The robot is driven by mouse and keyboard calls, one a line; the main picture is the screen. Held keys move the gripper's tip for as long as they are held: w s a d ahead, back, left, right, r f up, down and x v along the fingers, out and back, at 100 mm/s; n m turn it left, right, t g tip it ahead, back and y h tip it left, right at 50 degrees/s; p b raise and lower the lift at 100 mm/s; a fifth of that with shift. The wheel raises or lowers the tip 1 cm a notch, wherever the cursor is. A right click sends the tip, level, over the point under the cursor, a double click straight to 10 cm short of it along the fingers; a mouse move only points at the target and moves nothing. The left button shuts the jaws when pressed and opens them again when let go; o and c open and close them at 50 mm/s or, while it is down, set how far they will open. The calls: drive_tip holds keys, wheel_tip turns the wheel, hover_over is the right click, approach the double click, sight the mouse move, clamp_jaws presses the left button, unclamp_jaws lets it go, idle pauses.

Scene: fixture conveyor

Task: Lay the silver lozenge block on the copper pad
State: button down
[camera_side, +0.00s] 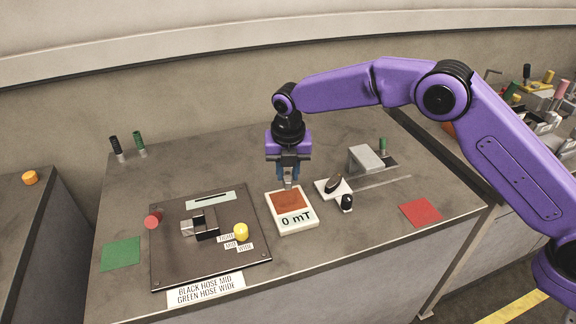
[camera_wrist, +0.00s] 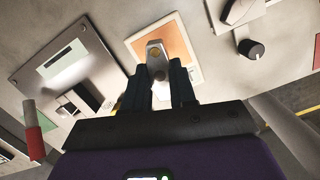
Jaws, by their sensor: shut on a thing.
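My gripper (camera_side: 288,172) is shut on the silver lozenge block (camera_side: 288,184), which sticks out below the fingers. In the wrist view the block (camera_wrist: 155,51) is a small rounded silver piece with a dark hole and a brassy spot, held between the dark fingertips (camera_wrist: 168,82). The copper pad (camera_side: 287,203) is the orange-brown square on a white device reading "0 mT". The block overlaps the pad's far edge in the side view and lies over the pad (camera_wrist: 182,38) in the wrist view. I cannot tell whether they touch.
Left is a dark fixture plate (camera_side: 170,255) with a clamp, a red knob (camera_side: 152,220) and a yellow knob (camera_side: 241,231). Right of the pad are a white switch base (camera_side: 322,188), a black knob (camera_side: 347,202) and a grey block (camera_side: 367,158). A red square (camera_side: 421,212) and green square (camera_side: 121,254) lie flat.

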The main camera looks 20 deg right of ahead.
sight(288, 200)
drive_tip(key=shift+f, duration=2.85)
drive_tip(key=shift+f, duration=0.55)
drive_tip(key=c, duration=0.8)
unclamp_jaws()
wheel_tip(288, 200, up, 16)
drive_tip(key=s, duration=0.2)
drive_tip(key=s+d+r+m, duration=0.4)
drive_tip(key=s+d+m, duration=0.15)
drive_tip(key=s, duration=0.45)
drive_tip(key=s+d+f+m, duration=0.1)
drive_tip(key=s+d+m, duration=0.3)
drive_tip(key=s+d, duration=0.3)
drive_tip(key=s+d+f+m+g, duration=0.1)
drive_tip(key=s+d+m, duration=0.4)
drive_tip(key=s+d, duration=0.3)
drive_tip(key=s+d+f+m, duration=0.1)
drive_tip(key=s+d+m, duration=0.4)
drive_tip(key=s, duration=0.8)
drive_tip(key=shift+s+d+f+m+g+y, duration=0.1)
drive_tip(key=shift+d+f+m+g+y, duration=0.1)
drive_tip(key=shift+d, duration=0.5)
drive_tip(key=shift+s+d+f+m+g+y, duration=0.1)
drive_tip(key=shift+d+f+y, duration=0.1)
drive_tip(key=shift+d, duration=0.5)
